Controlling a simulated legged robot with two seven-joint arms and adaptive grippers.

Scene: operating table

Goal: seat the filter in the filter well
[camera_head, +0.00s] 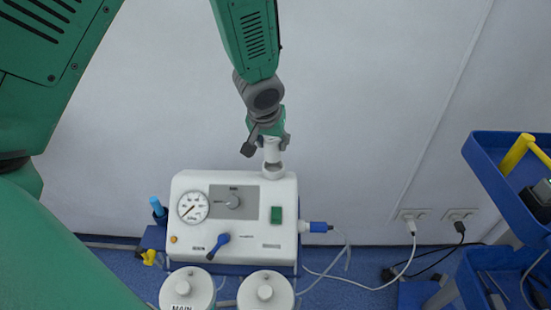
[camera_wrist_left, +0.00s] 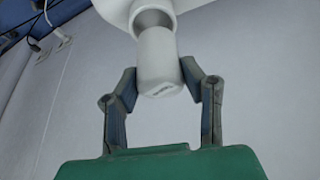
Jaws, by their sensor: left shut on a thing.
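The filter (camera_head: 272,152) is a white cylinder, held upright at the top right corner of the white suction unit. My left gripper (camera_head: 268,138) is shut on its upper end. In the left wrist view the filter (camera_wrist_left: 158,62) sits between the two fingers of the left gripper (camera_wrist_left: 163,86). The filter well (camera_head: 273,172) is a white round cup right below the filter. In the left wrist view the well's rim (camera_wrist_left: 152,13) shows around the filter's far end, with a shaded inner wall. I cannot tell how deep the filter's end is. My right gripper is not in view.
The suction unit (camera_head: 190,238) has a gauge (camera_head: 193,207), a blue knob and a green switch. Two white-lidded canisters (camera_head: 187,290) stand in front. A blue trolley (camera_head: 500,180) is at the right. Cables run to wall sockets (camera_head: 412,214).

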